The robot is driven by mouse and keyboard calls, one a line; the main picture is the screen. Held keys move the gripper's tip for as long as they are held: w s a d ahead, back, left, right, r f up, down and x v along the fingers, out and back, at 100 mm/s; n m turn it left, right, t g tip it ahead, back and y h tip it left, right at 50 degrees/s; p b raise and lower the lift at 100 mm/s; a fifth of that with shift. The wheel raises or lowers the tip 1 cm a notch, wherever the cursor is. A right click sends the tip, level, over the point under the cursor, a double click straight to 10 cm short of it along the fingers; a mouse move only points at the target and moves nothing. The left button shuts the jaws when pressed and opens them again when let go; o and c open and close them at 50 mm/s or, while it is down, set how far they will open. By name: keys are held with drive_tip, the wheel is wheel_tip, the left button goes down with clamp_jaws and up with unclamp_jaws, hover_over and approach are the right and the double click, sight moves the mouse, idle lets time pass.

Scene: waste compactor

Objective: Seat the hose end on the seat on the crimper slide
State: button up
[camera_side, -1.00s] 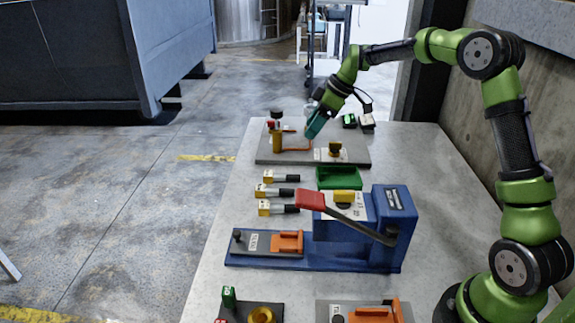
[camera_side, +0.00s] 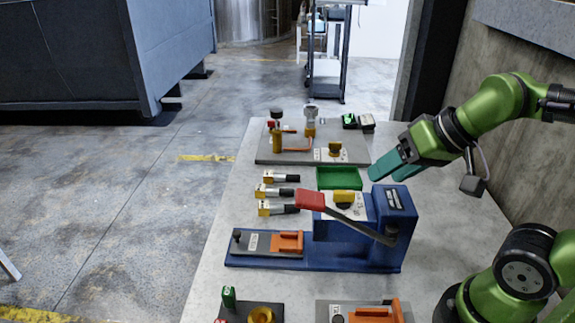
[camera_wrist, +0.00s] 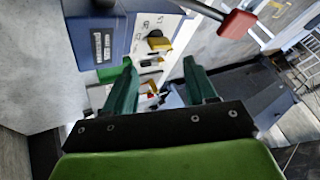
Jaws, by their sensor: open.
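The blue crimper (camera_side: 385,215) stands mid-table with a red-handled lever (camera_side: 312,201). Its grey slide plate (camera_side: 257,243) is at the front left, with an orange block (camera_side: 287,242) on it that looks like the seat. Nothing shows on that block. Several short hose ends with yellow blocks, silver sleeves and black tails lie left of the crimper: far (camera_side: 280,177), middle (camera_side: 273,191) and near (camera_side: 277,208). My gripper (camera_side: 383,170) is open and empty, in the air behind and above the crimper; its green fingers also show in the wrist view (camera_wrist: 160,85).
A green tray (camera_side: 339,179) sits behind the crimper. A grey plate (camera_side: 350,156) with a gauge and fittings is at the table's far end. Other fixtures stand at the near edge, including an orange block (camera_side: 370,315). The right side of the table is mostly clear.

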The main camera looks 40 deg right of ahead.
idle(0.7)
drive_tip(key=shift+w+d+f+m+g, duration=0.15)
drive_tip(key=shift+w+d+f+g, duration=0.1)
drive_tip(key=shift+w+f, duration=0.15)
drive_tip(key=shift+w+d+f+m+g, duration=0.15)
drive_tip(key=shift+w+d+f+g, duration=0.1)
drive_tip(key=shift+w+f, duration=0.15)
drive_tip(key=w+d+f+m+g, duration=0.1)
drive_tip(key=w+d+m, duration=0.25)
drive_tip(key=w, duration=0.35)
drive_tip(key=w+d+f+m+g, duration=0.15)
drive_tip(key=w+m, duration=0.25)
drive_tip(key=w, duration=0.4)
drive_tip(key=m+y, duration=0.1)
drive_tip(key=m, duration=1.4)
approach(280, 174)
drive_tip(key=f, duration=0.3)
drive_tip(key=shift+a+f+g, duration=0.15)
drive_tip(key=shift+a+g, duration=0.1)
drive_tip(key=shift+g, duration=0.1)
drive_tip(key=shift+w+a+f, duration=0.25)
drive_tip(key=shift+w+f, duration=0.2)
drive_tip(key=shift+f, duration=0.3)
drive_tip(key=shift+w+a+f, duration=0.3)
drive_tip(key=shift+w+f, duration=0.15)
drive_tip(key=shift+f, duration=0.35)
drive_tip(key=shift+w+a+f, duration=0.25)
drive_tip(key=shift+w+f, duration=0.2)
drive_tip(key=shift+f, duration=0.3)
